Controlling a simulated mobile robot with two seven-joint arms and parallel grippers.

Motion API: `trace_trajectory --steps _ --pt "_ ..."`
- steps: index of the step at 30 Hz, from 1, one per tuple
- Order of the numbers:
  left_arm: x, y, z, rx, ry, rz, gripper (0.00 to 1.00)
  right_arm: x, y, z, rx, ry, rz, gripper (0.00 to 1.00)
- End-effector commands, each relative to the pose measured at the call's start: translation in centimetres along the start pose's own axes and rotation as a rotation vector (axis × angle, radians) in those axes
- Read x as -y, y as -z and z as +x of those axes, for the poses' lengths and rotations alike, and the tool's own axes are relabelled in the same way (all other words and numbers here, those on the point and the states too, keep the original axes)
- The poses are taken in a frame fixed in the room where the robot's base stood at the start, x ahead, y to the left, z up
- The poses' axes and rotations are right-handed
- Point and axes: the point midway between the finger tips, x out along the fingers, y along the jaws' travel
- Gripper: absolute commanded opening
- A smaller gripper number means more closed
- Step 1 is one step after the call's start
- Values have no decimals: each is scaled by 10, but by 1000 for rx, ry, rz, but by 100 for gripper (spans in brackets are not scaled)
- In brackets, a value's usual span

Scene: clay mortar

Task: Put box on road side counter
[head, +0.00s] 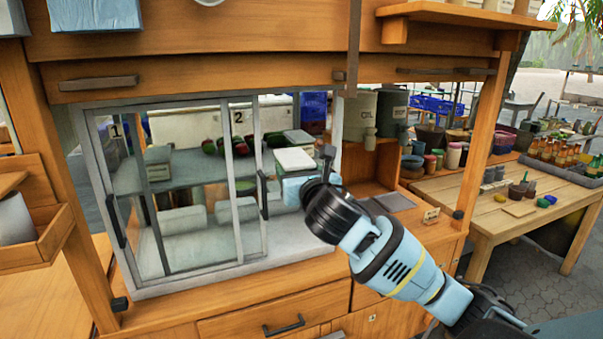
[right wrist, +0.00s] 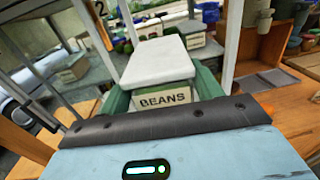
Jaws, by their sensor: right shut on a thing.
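A box with a pale lid (head: 295,158) is at the open right part of the stall's window. In the right wrist view its front reads BEANS (right wrist: 163,101). My right gripper (head: 292,178) is shut on this box, with green parts on both sides of it in the right wrist view (right wrist: 161,93). The box is held up in front of the hand, above the pale counter (head: 290,238) at the window. The head view does not show clearly whether the box touches anything. My left gripper is not in view.
Sliding glass panes numbered 1 and 2 (head: 238,117) cover the window's left part. A metal post stands left of the box. A wooden shelf unit with an OIL canister (head: 359,112) is to the right. A wooden table (head: 490,215) with jars and bottles stands farther right.

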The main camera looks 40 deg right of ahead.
Motion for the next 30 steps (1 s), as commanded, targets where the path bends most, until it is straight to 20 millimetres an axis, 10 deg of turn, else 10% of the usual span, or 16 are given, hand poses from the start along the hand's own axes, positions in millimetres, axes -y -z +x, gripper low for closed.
trace_trajectory --steps 8,18,30 --pt "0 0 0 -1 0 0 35 -35 62 -27 -4 -88 -8 35" --pt "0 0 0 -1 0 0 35 -82 161 -116 4 -229 2 35" --pt "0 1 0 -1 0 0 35 -98 214 -210 2 -300 5 35"
